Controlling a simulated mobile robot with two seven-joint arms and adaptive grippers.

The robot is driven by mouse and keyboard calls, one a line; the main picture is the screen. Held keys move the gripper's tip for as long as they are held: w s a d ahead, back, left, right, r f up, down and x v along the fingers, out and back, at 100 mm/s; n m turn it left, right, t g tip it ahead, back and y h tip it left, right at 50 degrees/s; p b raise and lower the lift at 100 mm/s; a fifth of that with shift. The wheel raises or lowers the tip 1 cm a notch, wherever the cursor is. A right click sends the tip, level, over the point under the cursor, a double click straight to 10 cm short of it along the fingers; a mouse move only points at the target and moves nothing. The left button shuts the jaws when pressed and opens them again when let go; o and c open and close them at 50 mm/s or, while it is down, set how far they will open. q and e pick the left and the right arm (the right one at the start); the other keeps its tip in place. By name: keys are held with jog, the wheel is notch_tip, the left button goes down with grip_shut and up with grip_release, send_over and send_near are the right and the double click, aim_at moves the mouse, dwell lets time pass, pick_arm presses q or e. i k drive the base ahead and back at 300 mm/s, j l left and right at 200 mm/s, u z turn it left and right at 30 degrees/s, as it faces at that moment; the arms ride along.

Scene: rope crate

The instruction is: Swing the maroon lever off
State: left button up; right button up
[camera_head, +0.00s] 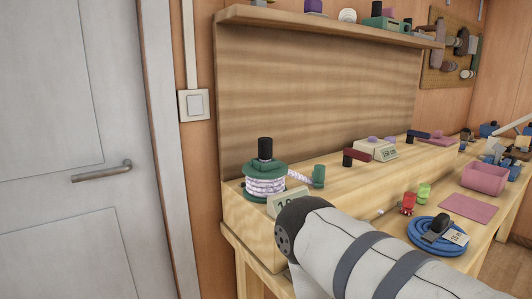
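The maroon lever (357,154) lies across the top of a small dark post on the raised wooden ledge, left of a pale box with a number label (377,150). Its arm points to the right and slightly away from a darker block at its left end. Neither of my grippers is in view. A thick pale arm link of mine with dark bands crosses the lower right, below and apart from the lever.
A green reel (265,184) wound with pale rope stands left on the ledge. Blue coiled rope (437,234), red and green cups (408,203), a pink mat (468,208) and a pink bin (485,179) sit on the bench. A shelf (330,24) hangs above.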

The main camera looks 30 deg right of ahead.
aim_at(349, 154)
jog(key=z, duration=1.65)
jog(key=l+u, duration=0.15)
jog(key=l, duration=0.3)
